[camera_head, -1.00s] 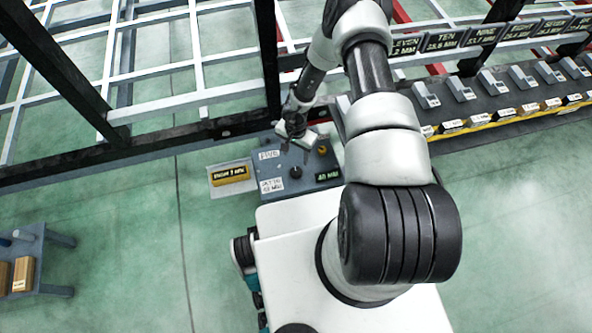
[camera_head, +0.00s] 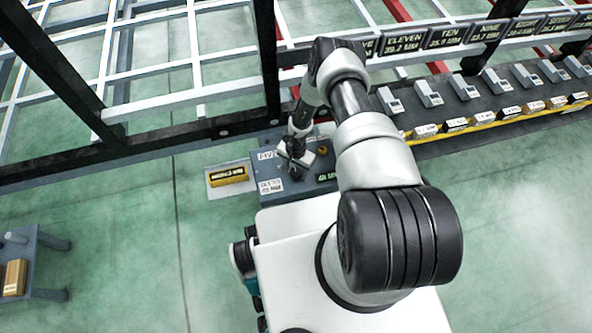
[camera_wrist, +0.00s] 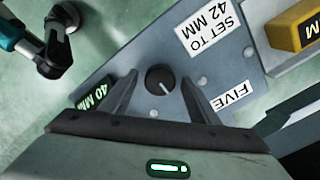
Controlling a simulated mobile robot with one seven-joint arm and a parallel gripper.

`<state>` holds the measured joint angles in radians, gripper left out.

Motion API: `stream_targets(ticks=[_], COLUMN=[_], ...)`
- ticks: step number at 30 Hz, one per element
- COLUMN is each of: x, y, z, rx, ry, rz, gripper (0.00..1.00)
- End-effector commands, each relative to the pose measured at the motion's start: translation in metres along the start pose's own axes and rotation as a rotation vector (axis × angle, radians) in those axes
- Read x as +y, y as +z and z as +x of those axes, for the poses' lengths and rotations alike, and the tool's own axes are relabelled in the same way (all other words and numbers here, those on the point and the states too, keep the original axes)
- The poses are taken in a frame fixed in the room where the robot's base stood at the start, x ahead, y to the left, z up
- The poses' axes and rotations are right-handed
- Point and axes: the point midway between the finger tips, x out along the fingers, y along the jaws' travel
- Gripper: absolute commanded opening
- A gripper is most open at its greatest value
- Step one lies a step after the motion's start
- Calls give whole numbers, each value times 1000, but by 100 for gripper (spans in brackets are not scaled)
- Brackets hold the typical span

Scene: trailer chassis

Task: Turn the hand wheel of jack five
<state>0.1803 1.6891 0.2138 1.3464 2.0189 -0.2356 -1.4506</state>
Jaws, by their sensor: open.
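Jack five's panel (camera_head: 262,197) is a grey-blue box in front of my base. Its dark round hand wheel (camera_wrist: 160,78) bears a white pointer line and shows in the wrist view. Labels there read FIVE (camera_wrist: 231,95) and SET TO 42 MM (camera_wrist: 208,33). A green-lit display (camera_wrist: 92,95) reads 40 MM. My gripper (camera_wrist: 160,84) is open, one finger on each side of the wheel in the picture. Contact with the wheel is not clear. In the head view my gripper (camera_head: 295,158) is over the panel and hides the wheel.
A yellow block (camera_head: 228,176) lies in a pale tray left of the panel. A brass-coloured knob (camera_head: 323,150) sits on the panel's far right. Dark frame beams (camera_head: 150,143) run behind. A rack of several grey devices (camera_head: 470,100) stands right. A small table (camera_head: 35,255) stands left.

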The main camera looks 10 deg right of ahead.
Motion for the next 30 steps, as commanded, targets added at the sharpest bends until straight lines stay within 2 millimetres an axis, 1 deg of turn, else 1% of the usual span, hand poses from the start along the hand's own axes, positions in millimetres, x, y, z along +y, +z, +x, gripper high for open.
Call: stream_targets(ticks=[1,2,6,9,15,20,26,30], x=[0,0,0,0,0,0,0,0], y=[0,0,0,0,-1,-1,-1,-2], z=[0,0,0,0,0,1,3,3], rx=[0,0,0,0,1,1,2,2], ry=[0,0,0,0,0,-1,-1,-1], rz=[0,0,0,0,13,63,193,318], gripper=[56,52,29,14,14,14,14,14])
